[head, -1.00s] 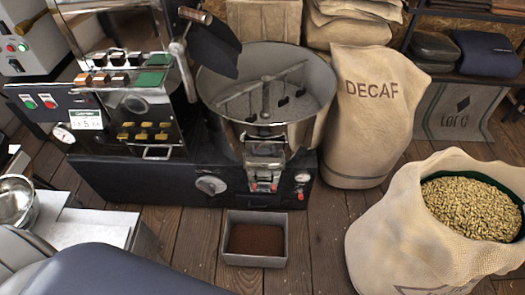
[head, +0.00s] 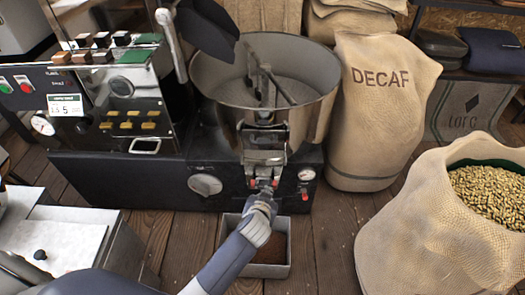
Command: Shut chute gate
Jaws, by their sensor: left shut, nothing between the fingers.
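The chute (head: 263,140) is a metal spout on the front of the round cooling bin (head: 218,75). The gate's lower part, with small red pieces (head: 251,183), shows at the foot of the chute. My left gripper (head: 264,186) is shut, with its fingertips right at this lower part. Nothing shows between its fingers; I cannot tell whether they touch the gate. My gripper hides part of the gate, so I cannot tell whether it is open or shut. A grey bin (head: 282,271) with dark brown grounds stands below, partly behind my arm. My right gripper is out of view.
The roaster's control panel (head: 125,110) is at the left. A DECAF sack (head: 375,120) stands right of the cooling bin. An open sack (head: 410,230) of pale green beans is at the lower right. A white-topped bench (head: 75,245) is at the lower left.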

